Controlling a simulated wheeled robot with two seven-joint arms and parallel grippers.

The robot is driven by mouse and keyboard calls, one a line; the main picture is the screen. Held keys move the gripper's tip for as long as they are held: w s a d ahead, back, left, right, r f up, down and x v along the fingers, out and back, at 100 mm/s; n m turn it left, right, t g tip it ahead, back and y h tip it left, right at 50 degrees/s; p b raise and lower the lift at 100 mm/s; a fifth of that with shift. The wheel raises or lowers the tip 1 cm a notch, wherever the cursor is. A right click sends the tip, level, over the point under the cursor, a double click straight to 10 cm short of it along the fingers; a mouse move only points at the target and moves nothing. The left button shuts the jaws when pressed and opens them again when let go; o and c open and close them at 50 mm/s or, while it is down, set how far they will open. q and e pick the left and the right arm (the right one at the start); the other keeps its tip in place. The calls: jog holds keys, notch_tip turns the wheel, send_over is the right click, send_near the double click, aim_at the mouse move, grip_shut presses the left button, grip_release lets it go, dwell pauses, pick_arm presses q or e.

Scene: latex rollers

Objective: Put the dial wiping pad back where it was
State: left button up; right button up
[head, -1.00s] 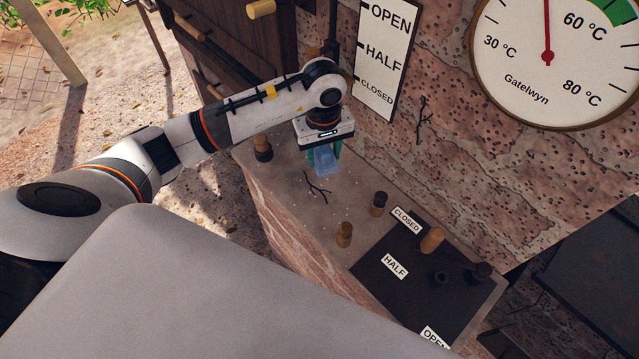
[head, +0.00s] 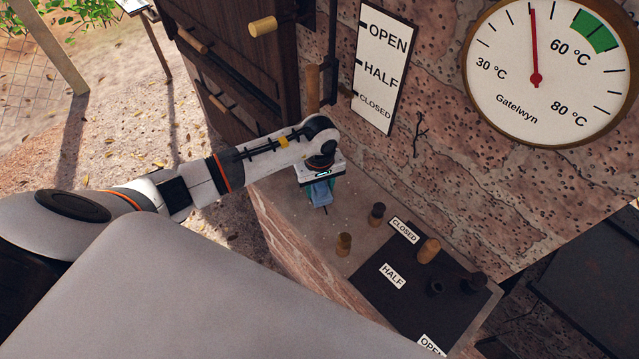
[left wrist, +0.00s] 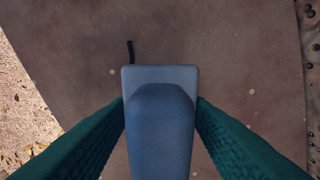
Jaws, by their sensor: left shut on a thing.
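The dial wiping pad is a blue block (left wrist: 160,125) between the green fingers of my left gripper (left wrist: 161,120) in the left wrist view. In the head view the pad (head: 320,194) shows below my left gripper (head: 319,188), over the far left part of the stone ledge (head: 300,213). The gripper is shut on the pad. I cannot tell whether the pad touches the ledge. The round dial (head: 560,100) hangs on the brick wall, its red needle pointing nearly straight up, left of the green band. My right gripper is not in view.
Small wooden pegs (head: 343,244) stand on the ledge to the right of the gripper. A dark mat with a HALF label (head: 392,276) and a CLOSED label (head: 404,230) covers the right part. A sign (head: 379,68) and a dark wooden cabinet (head: 235,60) are behind the arm.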

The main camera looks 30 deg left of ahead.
pick_arm(q)
jog(key=shift+f, duration=0.15)
jog(key=o, duration=0.9)
jog(key=shift+r, duration=0.25)
jog(key=shift+w+r, duration=0.1)
jog(key=shift+r, duration=0.25)
notch_tip(320, 180, up, 11)
jog(key=b, duration=0.3)
jog(key=shift+r, duration=0.1)
